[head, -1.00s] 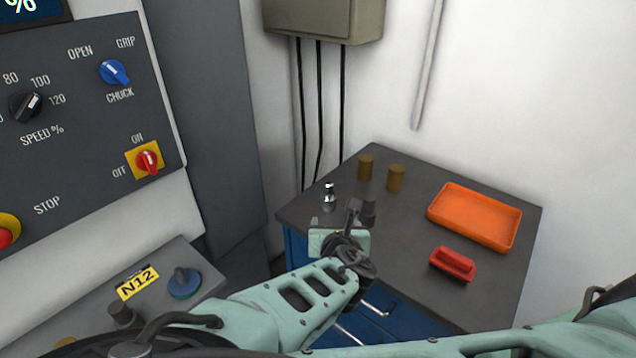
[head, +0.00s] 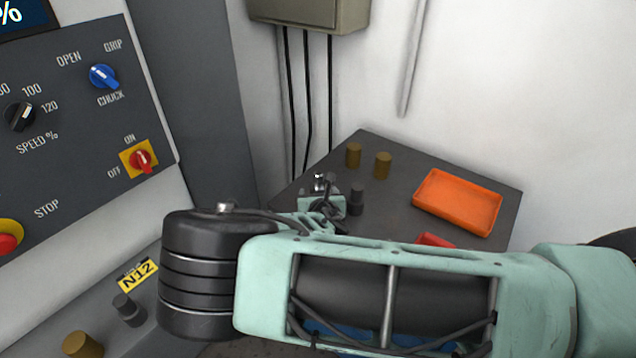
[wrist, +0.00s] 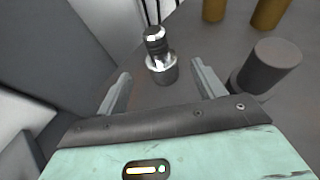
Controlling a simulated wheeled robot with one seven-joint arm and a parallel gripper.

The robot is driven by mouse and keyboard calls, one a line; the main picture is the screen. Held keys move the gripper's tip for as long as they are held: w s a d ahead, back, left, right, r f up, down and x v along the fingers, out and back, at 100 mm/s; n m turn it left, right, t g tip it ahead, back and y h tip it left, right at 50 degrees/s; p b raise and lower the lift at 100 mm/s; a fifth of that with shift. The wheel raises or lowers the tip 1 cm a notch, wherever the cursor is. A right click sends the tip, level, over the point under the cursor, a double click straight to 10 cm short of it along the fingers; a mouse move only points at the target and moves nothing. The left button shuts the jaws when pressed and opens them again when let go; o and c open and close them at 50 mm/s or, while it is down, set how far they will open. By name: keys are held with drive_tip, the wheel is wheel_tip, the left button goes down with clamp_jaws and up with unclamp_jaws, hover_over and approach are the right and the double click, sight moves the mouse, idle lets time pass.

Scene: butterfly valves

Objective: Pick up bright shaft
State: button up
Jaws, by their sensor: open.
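In the head view, the shaft (head: 319,181) shows near the table's left edge, partly hidden by my gripper. My gripper (wrist: 160,84) is open. Its two fingers point toward the shaft, one on either side of it in the wrist view. The shaft appears just beyond the fingertips, and I see no contact. In the head view, my gripper (head: 320,193) is small and partly hidden by my arm.
A dark cylinder (wrist: 268,65) stands close to the right finger; it also shows in the head view (head: 356,199). Two brown cylinders (head: 353,154) (head: 383,165) stand behind. An orange tray (head: 457,203) lies to the right, with a red object (head: 435,240) partly hidden by my arm.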

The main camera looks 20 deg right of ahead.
sight(318, 187)
drive_tip(key=p+x, duration=0.2)
drive_tip(key=x, duration=0.1)
drive_tip(key=shift+w+d, duration=0.25)
drive_tip(key=shift+w+f, duration=0.25)
drive_tip(key=shift+w, duration=0.15)
clamp_jaws()
drive_tip(key=shift+r, duration=0.1)
